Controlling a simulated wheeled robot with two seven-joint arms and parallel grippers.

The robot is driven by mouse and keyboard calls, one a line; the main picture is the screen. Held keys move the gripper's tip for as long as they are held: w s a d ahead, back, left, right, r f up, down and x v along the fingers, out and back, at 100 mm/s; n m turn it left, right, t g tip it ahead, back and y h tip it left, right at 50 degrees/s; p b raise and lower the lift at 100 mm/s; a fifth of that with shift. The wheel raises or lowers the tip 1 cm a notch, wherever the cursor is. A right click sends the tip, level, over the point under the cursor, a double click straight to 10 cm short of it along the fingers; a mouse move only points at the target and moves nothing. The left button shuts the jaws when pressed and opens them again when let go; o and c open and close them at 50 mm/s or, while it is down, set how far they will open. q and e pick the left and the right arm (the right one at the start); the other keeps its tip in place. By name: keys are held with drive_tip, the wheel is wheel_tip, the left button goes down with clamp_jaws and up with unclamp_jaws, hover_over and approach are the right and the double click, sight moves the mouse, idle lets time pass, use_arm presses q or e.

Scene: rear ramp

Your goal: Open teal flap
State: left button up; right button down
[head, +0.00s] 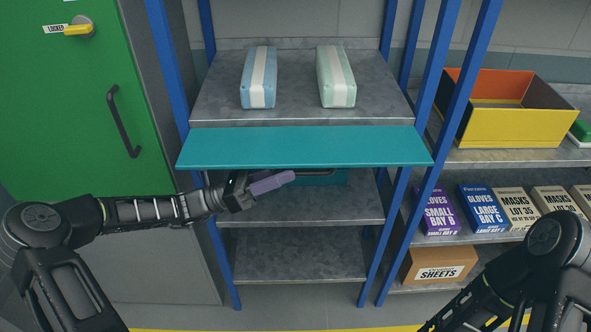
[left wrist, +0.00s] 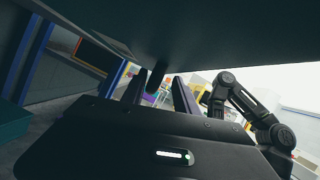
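The teal flap (head: 305,146) sticks out roughly level across the front of the blue-posted rack, like a raised panel. A dark bar handle (head: 316,172) shows just under its front edge. My left gripper (head: 283,180), with purple fingers, is below the flap at the left end of the handle. In the left wrist view the flap's dark underside (left wrist: 190,35) fills the top. The gripper's fingers (left wrist: 160,92) stand apart there, with the dark handle (left wrist: 156,79) showing between or just beyond them; contact cannot be told. My right gripper is out of view.
A blue pack (head: 259,77) and a pale green pack (head: 336,77) lie on the shelf above the flap. A teal surface (head: 325,180) shows beneath it. A green locked door (head: 60,120) is left. The right rack holds a yellow bin (head: 510,127) and several boxes.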

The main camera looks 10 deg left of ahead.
use_arm(q)
drive_tip(key=v, duration=0.3)
drive_tip(key=shift+s+a+f+b, duration=0.1)
drive_tip(key=shift+a+f+b, duration=0.05)
drive_tip(key=shift+a+b, duration=0.2)
drive_tip(key=shift+a, duration=0.1)
drive_tip(key=b+v, duration=0.2)
drive_tip(key=v, duration=0.6)
drive_tip(key=shift+a+f, duration=0.15)
drive_tip(key=shift+a, duration=0.25)
idle(0.3)
